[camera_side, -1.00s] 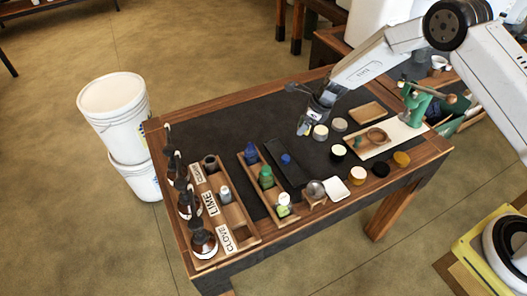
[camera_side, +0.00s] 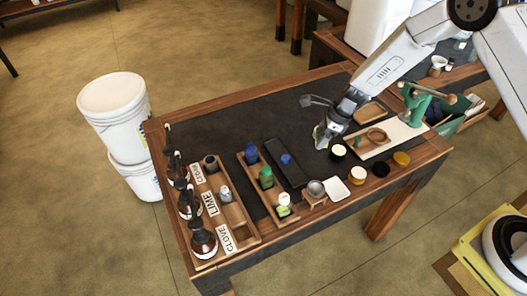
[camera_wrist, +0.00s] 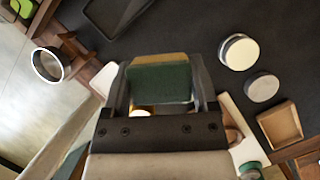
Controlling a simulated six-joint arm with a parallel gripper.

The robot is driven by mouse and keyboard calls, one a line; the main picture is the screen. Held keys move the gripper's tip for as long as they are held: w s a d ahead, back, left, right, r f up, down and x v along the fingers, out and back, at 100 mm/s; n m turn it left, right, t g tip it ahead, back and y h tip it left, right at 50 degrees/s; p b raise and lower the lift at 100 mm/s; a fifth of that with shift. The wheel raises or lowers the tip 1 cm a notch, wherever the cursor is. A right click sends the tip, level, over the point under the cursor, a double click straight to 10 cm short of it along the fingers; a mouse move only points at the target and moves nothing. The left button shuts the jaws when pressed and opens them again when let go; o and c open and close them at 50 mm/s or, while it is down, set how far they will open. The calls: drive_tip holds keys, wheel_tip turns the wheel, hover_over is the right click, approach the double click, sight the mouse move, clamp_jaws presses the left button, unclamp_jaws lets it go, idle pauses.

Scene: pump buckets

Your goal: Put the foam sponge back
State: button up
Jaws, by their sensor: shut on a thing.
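The foam sponge (camera_wrist: 160,82), dark green with a yellow edge, sits between the two fingers of my gripper (camera_wrist: 163,85) in the wrist view. The gripper is shut on it. In the side view my gripper (camera_side: 323,138) is above the dark mat, beside a cream-topped jar (camera_side: 338,152). The sponge is too small to make out clearly there. A white square dish (camera_side: 335,190) lies near the table's front edge, to the front of the gripper; part of it shows left of my fingers in the wrist view (camera_wrist: 104,79).
A steel cup (camera_side: 316,187) on a small wooden stand is left of the dish. Bottle racks (camera_side: 226,216) fill the left. The mat behind (camera_side: 235,122) is clear.

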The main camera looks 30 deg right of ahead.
drive_tip(key=s+r+n+g, duration=0.1)
drive_tip(key=s+r+n, duration=0.1)
drive_tip(key=s, duration=1.1)
drive_tip(key=s+r+n+g+y, duration=0.1)
drive_tip(key=s+n, duration=0.3)
drive_tip(key=s, duration=0.8)
drive_tip(key=shift+s+d+r+n, duration=0.3)
drive_tip(key=shift+s+r, duration=0.05)
drive_tip(key=shift+r, duration=0.55)
drive_tip(key=shift+w, duration=0.1)
hover_over(333, 191)
drive_tip(key=shift+d+f, duration=0.15)
drive_tip(key=shift+f, duration=1.4)
drive_tip(key=shift+d+f, duration=0.15)
drive_tip(key=shift+f, duration=1.45)
drive_tip(key=shift+d+f, duration=0.15)
drive_tip(key=shift+f, duration=1.4)
drive_tip(key=shift+f, duration=0.1)
drive_tip(key=shift+w+f, duration=0.15)
drive_tip(key=shift+f, duration=1.6)
drive_tip(key=shift+f, duration=0.3)
drive_tip(key=o, duration=1.1)
drive_tip(key=shift+f, duration=0.1)
